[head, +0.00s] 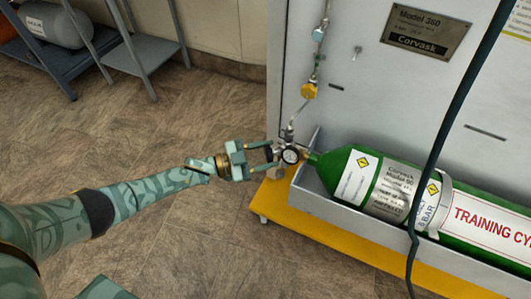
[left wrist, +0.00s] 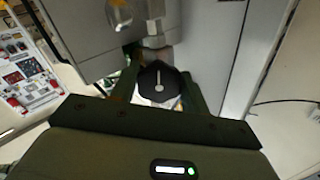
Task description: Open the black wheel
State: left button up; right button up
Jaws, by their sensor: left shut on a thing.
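The black wheel (left wrist: 159,85) shows in the left wrist view as a dark knob with a pale line on its face, between the two fingers. My left gripper (head: 270,158) reaches in from the left in the head view and is shut on the wheel at the valve. In the head view the wheel is mostly hidden by the fingers. My right gripper is not in view.
The cylinder rests in a grey tray (head: 305,176) over a yellow base (head: 310,225). A pipe with a yellow fitting (head: 309,90) rises from the valve along the grey cabinet (head: 400,95). A dark hose (head: 440,140) hangs at right.

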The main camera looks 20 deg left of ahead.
pick_arm(q)
jog(key=shift+f+n, duration=0.1)
jog(key=shift+n, duration=0.4)
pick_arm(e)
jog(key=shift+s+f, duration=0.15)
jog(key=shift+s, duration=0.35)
pick_arm(q)
jog(key=o, duration=1)
jog(key=shift+a, duration=0.1)
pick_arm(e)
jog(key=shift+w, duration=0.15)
